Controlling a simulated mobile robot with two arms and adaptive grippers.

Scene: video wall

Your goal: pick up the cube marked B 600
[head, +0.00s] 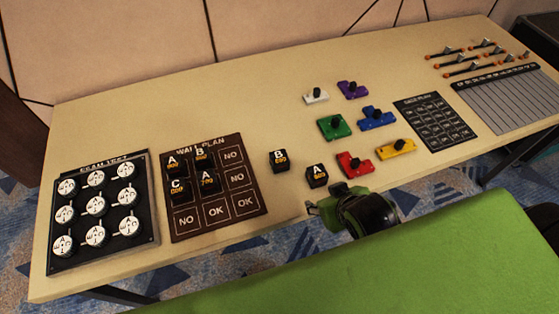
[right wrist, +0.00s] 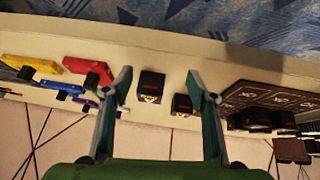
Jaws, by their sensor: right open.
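A black cube marked B (head: 279,161), with a small orange number that looks like 600, stands on the beige table right of the wall plan board. A second black cube marked A (head: 317,176) stands to its right and nearer the front edge. My right gripper (head: 325,201) is over the table's front edge, just in front of the A cube, holding nothing. In the right wrist view its jaws (right wrist: 162,97) are apart, with the A cube (right wrist: 150,87) and the B cube (right wrist: 182,105) both showing between them. My left gripper is not in view.
The wall plan board (head: 240,203) holds several black cubes, one also marked B (head: 201,158). A dark board with white discs (head: 146,232) lies at the left. Coloured blocks with black knobs, including a red one (head: 353,164), stand close right of the A cube. The back of the table is clear.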

